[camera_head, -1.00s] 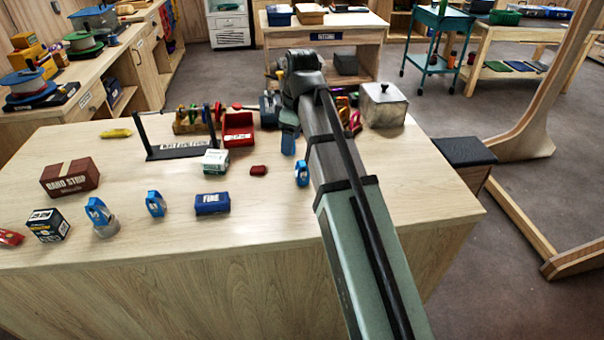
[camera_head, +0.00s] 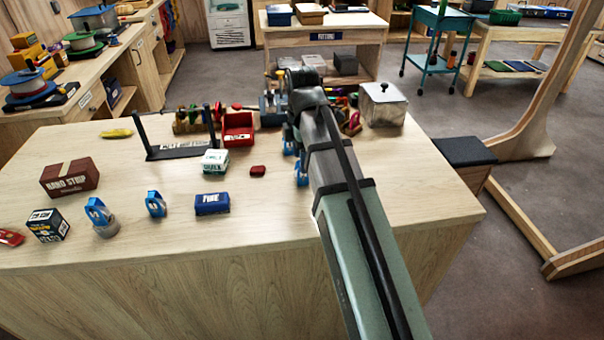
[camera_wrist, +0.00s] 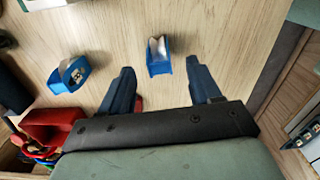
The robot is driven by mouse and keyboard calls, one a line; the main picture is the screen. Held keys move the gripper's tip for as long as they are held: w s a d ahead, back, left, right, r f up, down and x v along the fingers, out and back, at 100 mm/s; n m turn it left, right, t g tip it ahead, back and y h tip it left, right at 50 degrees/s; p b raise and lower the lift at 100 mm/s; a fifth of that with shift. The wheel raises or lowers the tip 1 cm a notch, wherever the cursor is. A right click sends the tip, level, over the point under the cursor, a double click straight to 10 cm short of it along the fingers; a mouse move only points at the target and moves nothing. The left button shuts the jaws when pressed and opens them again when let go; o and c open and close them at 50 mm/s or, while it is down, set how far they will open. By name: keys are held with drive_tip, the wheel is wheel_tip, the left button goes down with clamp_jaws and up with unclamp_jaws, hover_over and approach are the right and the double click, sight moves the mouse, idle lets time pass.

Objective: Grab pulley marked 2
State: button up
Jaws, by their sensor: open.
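Blue pulleys stand on the wooden table. Two are at the left in the head view, one on a grey round base (camera_head: 97,210) and one to its right (camera_head: 156,204). Another blue pulley (camera_head: 302,181) is mostly hidden by my arm. In the wrist view, one blue pulley (camera_wrist: 158,68) lies ahead of and between my open fingertips, with no visible grip on it. A second blue pulley (camera_wrist: 68,76) with a dark mark on a pale face lies to the left. I cannot read the numbers. My gripper (camera_wrist: 161,65) is open and empty; it also shows beside the arm in the head view (camera_head: 294,152).
A red bin (camera_head: 238,128) stands behind, and a metal box (camera_head: 383,104) is at the back right. A blue box (camera_head: 212,203), a chalk box (camera_head: 215,162) and a small red item (camera_head: 257,170) lie left of my arm. The table's front right is clear.

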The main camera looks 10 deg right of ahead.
sight(302, 179)
drive_tip(key=shift+f, duration=2.45)
drive_tip(key=c, duration=1.1)
drive_tip(key=shift+r, duration=0.15)
